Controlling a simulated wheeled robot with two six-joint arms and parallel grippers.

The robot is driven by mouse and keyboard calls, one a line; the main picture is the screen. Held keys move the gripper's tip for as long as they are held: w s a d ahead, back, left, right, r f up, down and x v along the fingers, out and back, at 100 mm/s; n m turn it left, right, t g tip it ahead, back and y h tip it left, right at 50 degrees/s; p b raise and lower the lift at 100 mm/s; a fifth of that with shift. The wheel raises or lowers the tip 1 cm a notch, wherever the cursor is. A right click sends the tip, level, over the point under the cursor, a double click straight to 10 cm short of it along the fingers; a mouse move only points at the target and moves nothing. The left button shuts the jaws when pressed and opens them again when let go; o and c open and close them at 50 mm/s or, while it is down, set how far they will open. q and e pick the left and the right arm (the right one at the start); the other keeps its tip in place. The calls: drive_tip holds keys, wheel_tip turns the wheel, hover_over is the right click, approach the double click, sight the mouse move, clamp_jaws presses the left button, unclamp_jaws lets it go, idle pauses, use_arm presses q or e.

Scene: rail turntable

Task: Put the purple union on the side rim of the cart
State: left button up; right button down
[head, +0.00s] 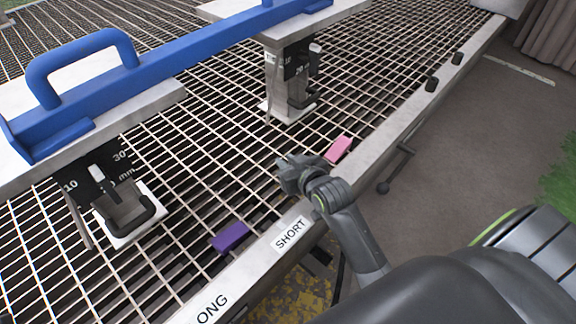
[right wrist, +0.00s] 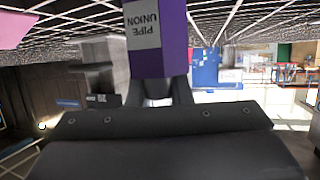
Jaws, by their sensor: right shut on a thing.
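My right gripper (head: 292,172) is over the near edge of the cart's grating, close to the side rim (head: 388,137). In the right wrist view its two fingers are shut on the purple union (right wrist: 160,45), a purple box with a white "PIPE UNION" label. In the head view I cannot make out the union in the jaws; the gripper seems to hide it. A purple block (head: 230,237) shows in the head view on the grating beside the rim, left of the gripper, apart from it. My left gripper is not in view.
A pink block (head: 339,149) lies by the rim, just right of my right gripper. Clamp posts (head: 290,85) and a blue-handled bar (head: 180,55) stand farther in. A lever (head: 384,187) sticks out below the rim.

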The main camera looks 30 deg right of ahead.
drive_tip(key=c, duration=1.3)
unclamp_jaws()
drive_tip(key=shift+f, duration=0.1)
